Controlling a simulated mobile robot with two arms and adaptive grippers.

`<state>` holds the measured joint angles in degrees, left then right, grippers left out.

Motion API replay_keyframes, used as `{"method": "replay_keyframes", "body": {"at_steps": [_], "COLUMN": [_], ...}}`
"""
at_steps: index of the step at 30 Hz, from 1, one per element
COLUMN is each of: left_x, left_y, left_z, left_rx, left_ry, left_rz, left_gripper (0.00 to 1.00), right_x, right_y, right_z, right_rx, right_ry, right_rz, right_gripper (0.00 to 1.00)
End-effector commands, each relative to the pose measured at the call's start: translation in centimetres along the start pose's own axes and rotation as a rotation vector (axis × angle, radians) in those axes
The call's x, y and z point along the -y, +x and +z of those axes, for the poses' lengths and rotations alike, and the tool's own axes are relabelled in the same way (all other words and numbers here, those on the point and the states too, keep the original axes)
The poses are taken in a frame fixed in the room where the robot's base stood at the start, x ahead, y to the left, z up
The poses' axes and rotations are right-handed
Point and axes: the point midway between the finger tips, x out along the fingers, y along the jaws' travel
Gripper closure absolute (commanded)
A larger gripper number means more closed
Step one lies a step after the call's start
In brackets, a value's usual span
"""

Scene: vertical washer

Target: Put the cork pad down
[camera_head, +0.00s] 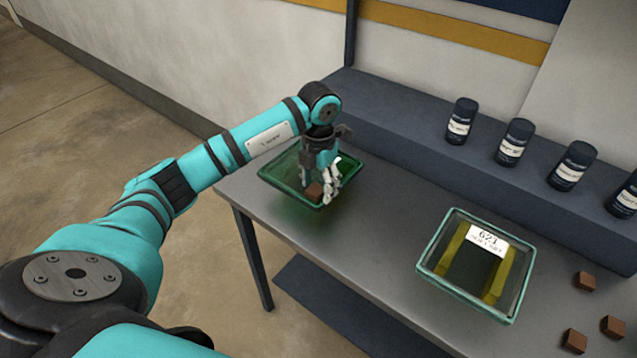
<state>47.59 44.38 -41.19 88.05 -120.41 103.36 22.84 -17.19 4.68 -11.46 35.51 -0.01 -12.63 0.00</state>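My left gripper (317,188) reaches down from the left into the green glass tray (276,179) at the far left end of the table. A small brown cork pad (314,192) sits between its fingertips, with a finger on either side, and the gripper appears shut on it. The pad is low within the tray; whether it touches the tray floor cannot be told. The fingers hide part of the pad and of the tray. My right gripper is not in view.
A second green-rimmed tray (428,264) with yellow inside and a white label (487,241) stands at the middle right. Several dark bottles (514,143) line the raised shelf behind. Brown blocks (584,281) lie at the right. The table (385,225) is clear between the trays.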

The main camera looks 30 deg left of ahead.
Motion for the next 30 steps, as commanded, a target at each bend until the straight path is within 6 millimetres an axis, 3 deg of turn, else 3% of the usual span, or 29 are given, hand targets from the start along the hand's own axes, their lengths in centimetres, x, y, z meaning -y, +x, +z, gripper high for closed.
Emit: {"method": "replay_keyframes", "body": {"at_steps": [11, 14, 24, 30], "left_x": [0.0, -0.1, -0.1, -0.1], "left_y": [-0.8, -2.2, -9.8, -12.0], "left_z": [0.1, 0.1, 0.1, 0.1], "left_rx": [0.003, 0.006, 0.006, 0.002], "left_ry": [0.000, -0.001, -0.001, -0.001], "left_rz": [0.000, 0.001, 0.002, 0.001], "left_gripper": [0.43, 0.43, 0.43, 0.43], "right_x": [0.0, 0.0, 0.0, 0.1], "right_y": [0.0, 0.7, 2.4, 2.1], "right_z": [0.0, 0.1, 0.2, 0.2], "right_rx": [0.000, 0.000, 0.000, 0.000], "right_ry": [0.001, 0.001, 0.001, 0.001], "right_rz": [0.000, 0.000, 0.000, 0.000], "right_gripper": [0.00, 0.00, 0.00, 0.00]}}
